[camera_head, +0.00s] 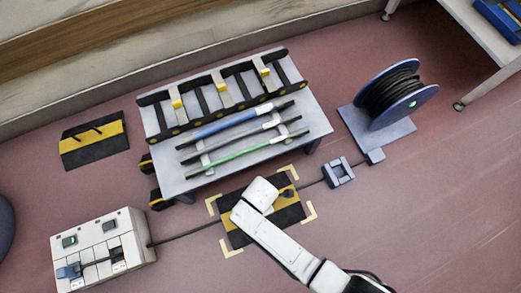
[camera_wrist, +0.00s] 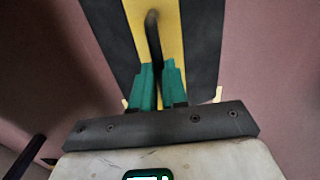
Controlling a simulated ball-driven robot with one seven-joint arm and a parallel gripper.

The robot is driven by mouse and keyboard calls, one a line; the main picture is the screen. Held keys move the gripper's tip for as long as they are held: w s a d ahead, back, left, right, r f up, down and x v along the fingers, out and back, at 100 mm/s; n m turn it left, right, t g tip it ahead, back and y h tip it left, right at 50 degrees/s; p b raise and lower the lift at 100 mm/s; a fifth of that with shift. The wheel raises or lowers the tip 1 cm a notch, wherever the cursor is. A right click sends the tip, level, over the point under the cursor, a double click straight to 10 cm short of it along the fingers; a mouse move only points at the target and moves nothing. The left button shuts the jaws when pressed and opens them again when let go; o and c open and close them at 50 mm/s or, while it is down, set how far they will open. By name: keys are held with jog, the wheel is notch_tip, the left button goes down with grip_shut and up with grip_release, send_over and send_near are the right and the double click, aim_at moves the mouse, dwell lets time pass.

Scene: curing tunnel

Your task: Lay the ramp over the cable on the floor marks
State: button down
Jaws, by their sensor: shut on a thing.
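A black ramp with a yellow stripe (camera_head: 289,213) is among the pale yellow corner floor marks (camera_head: 311,211), in line with the dark cable (camera_head: 187,233). The cable shows on both sides of it; its stretch at the ramp is hidden. In the wrist view, the teal fingers of my gripper (camera_wrist: 159,86) are shut on the black handle of the ramp (camera_wrist: 203,35). In the head view my white wrist covers the ramp's middle and the fingers. I cannot tell whether the ramp touches the floor.
A second black-and-yellow ramp (camera_head: 94,141) lies at left. A low grey table (camera_head: 232,165) with rods and a black rack stands just behind the marks. A grey socket box (camera_head: 103,250) is front left, a cable reel (camera_head: 398,95) back right, and a blue cable guide (camera_head: 338,172) between. The front-right floor is clear.

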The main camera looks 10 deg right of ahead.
jog(key=shift+w, duration=0.1)
jog(key=c, duration=1.1)
grip_release()
jog(key=shift+c, duration=0.2)
notch_tip(320, 180, up, 12)
jog(key=p, duration=0.7)
jog(key=s+d+r+m, duration=0.4)
jog(key=d+r+m, duration=0.5)
jog(key=d, duration=0.3)
jog(key=s+d+r+m+t, duration=0.1)
jog(key=s+d+r+m, duration=0.2)
jog(key=d+r+m, duration=0.7)
jog(key=d+m, duration=0.2)
jog(key=d, duration=0.1)
jog(key=shift+s+d+r+m, duration=0.15)
jog(key=shift+s+r+m, duration=0.15)
jog(key=shift+s, duration=0.1)
